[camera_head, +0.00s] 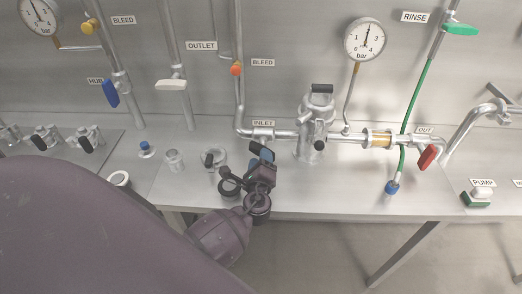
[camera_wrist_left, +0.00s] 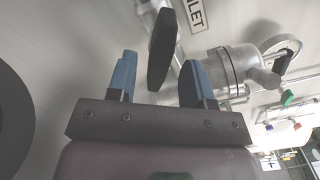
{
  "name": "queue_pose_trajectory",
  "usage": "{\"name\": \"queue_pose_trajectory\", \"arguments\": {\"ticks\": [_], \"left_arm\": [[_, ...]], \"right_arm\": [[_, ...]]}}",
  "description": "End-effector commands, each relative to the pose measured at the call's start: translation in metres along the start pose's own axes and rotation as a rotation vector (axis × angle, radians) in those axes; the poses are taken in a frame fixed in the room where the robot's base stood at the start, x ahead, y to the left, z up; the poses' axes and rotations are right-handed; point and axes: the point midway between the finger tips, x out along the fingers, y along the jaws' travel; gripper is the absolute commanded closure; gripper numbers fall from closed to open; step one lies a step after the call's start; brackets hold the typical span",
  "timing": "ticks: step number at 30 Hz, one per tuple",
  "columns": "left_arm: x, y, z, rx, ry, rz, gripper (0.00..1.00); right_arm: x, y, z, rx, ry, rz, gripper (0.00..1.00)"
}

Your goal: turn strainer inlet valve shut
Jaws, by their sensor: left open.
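The inlet valve (camera_head: 263,133) sits on the steel pipe under the INLET label, left of the strainer (camera_head: 311,132). Its black handle (camera_wrist_left: 162,48) shows in the left wrist view. My left gripper (camera_head: 261,156) is at the inlet valve in the head view and hides part of it. In the left wrist view the blue fingers of my left gripper (camera_wrist_left: 160,78) are apart, with the handle's near end between them. I cannot tell whether either finger touches the handle. My right gripper is not in view.
The strainer also shows in the left wrist view (camera_wrist_left: 245,68). A red OUT valve handle (camera_head: 427,157) and a green hose (camera_head: 412,110) are to the right. A blue handle (camera_head: 111,93) and a white handle (camera_head: 171,85) are to the left. Small fittings stand on the steel table (camera_head: 330,190).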

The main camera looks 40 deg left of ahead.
Motion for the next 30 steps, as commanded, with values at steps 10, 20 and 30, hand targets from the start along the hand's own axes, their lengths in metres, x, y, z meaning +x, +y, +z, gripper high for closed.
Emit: {"name": "queue_pose_trajectory", "arguments": {"ticks": [10,20,30], "left_arm": [[0.032,0.000,0.000,0.000,0.000,0.000,0.53],[0.033,0.000,0.000,0.000,0.000,0.000,0.56],[0.033,0.000,0.000,0.000,0.000,0.000,1.00]], "right_arm": [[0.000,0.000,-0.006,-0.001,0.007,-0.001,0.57],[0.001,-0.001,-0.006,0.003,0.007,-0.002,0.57],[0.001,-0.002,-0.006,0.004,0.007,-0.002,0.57]]}}
